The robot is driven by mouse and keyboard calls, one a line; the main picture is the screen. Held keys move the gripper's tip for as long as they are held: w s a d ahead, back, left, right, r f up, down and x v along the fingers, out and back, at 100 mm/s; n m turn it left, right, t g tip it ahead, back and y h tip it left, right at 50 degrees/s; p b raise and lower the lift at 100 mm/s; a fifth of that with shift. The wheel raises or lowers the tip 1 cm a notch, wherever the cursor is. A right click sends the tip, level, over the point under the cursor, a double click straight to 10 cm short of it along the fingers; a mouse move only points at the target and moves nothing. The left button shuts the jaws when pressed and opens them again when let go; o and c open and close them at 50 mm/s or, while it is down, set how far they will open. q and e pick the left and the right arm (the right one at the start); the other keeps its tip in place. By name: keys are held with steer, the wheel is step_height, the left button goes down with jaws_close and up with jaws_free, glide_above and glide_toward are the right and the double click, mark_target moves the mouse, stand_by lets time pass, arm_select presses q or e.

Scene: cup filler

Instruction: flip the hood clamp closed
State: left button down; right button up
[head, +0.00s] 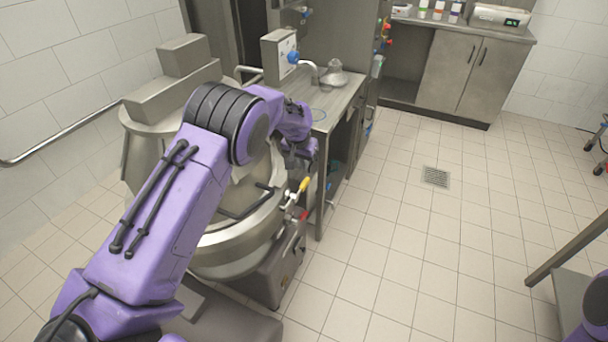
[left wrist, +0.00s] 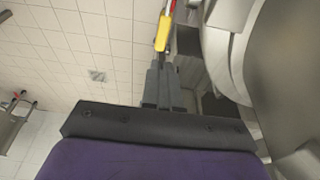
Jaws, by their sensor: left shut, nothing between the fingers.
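The hood clamp shows by its yellow-tipped handle (head: 303,185) on the right rim of the steel hopper (head: 225,245) in the head view. The handle sticks up and outward from the rim. In the left wrist view the yellow handle (left wrist: 163,32) with a red part lies just beyond the fingertips. My left gripper (left wrist: 162,68) is shut and empty, its tips close to the handle's end; I cannot tell whether they touch. In the head view my left gripper (head: 302,168) is small and dark, just above the handle. My arm hides much of the hopper and hood. My right gripper is out of view.
A steel bench (head: 335,100) with a tap and blue knob stands right behind the hopper. A cabinet (head: 468,70) with bottles on top is at the back. A table edge (head: 570,250) is at far right.

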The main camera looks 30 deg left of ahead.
mark_target(304, 181)
arm_select(q)
steer(key=shift+s+p+x, duration=0.2)
steer(key=shift+x, duration=0.85)
steer(key=shift+s+p+x, duration=0.2)
steer(key=shift+p+x, duration=0.05)
steer(key=shift+x, duration=0.75)
steer(key=shift+s+p+x, duration=0.2)
steer(key=shift+x, duration=0.85)
steer(key=shift+f, duration=0.25)
